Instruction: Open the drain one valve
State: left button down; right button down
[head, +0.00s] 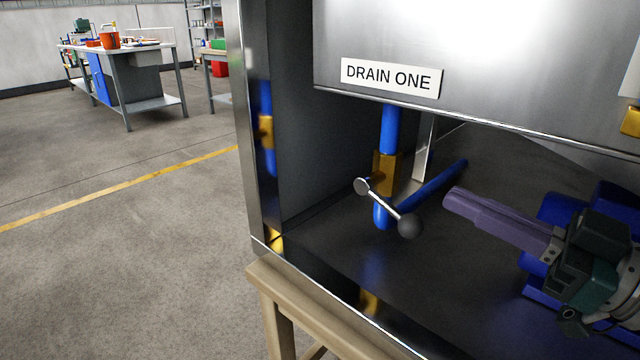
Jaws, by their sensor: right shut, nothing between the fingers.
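The drain one valve has a brass body (385,172) on a vertical blue pipe (391,128), below the "DRAIN ONE" label (391,77). My left gripper is not in view.
The valve sits inside a steel cabinet with a dark reflective floor (330,265) and a left side post (255,130). A steel panel (480,50) hangs above. A blue pipe (440,184) runs behind. Workbenches (150,104) stand far left, with open floor before them.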

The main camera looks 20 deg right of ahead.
aim_at(415, 223)
jog(key=b+x, duration=0.1)
jog(key=x, duration=0.5)
jog(key=shift+d, duration=0.15)
jog(key=f, duration=0.1)
jog(key=f+b, duration=0.1)
jog(key=d+f+b, duration=0.1)
jog(key=shift+s+f, duration=0.4)
